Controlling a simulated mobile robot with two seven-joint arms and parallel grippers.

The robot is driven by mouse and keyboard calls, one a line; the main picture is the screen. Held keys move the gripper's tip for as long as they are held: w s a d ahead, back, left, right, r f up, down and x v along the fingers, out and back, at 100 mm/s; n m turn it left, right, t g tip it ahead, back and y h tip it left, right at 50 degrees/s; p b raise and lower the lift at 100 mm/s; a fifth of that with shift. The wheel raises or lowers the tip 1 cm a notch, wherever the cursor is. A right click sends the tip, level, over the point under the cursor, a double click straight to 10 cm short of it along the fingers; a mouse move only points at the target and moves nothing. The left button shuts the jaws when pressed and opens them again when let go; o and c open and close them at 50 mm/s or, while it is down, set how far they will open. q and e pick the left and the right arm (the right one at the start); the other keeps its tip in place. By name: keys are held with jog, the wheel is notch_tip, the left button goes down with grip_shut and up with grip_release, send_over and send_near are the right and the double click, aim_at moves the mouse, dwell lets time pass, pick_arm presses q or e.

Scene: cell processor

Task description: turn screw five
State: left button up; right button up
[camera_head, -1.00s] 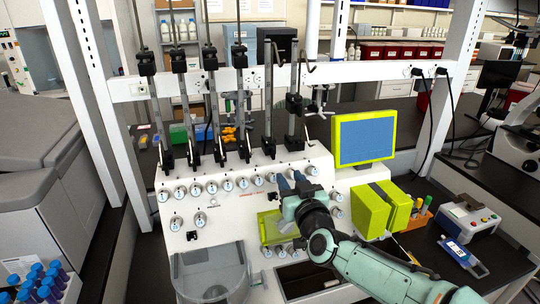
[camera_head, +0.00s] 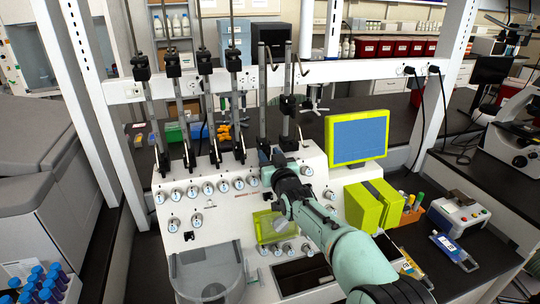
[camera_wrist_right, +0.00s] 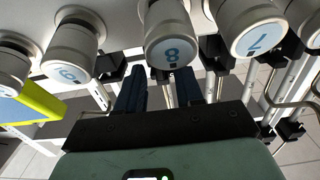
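A row of round white screw knobs with blue number labels (camera_head: 208,188) runs across the sloped front of the white cell processor (camera_head: 240,225). The numbers are too small to read in the head view, so I cannot tell which knob is five. My right gripper (camera_head: 279,160) is at the right part of this row and hides some knobs. In the right wrist view my right gripper (camera_wrist_right: 161,88) has its two dark blue fingers apart, with nothing held between them. Knob 8 (camera_wrist_right: 170,40) is just beyond them, knob 7 (camera_wrist_right: 252,28) to the right and knob 9 (camera_wrist_right: 74,52) to the left. My left gripper is out of view.
A yellow-framed screen (camera_head: 357,138) stands right of my gripper. Yellow-green blocks (camera_head: 372,205) sit below it. Upright metal rods with black clamps (camera_head: 207,95) rise behind the knobs. A clear round bin (camera_head: 210,272) is at the lower left of the machine.

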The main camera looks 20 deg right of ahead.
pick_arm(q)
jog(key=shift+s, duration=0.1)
pick_arm(e)
jog(key=shift+s, duration=0.1)
grip_shut()
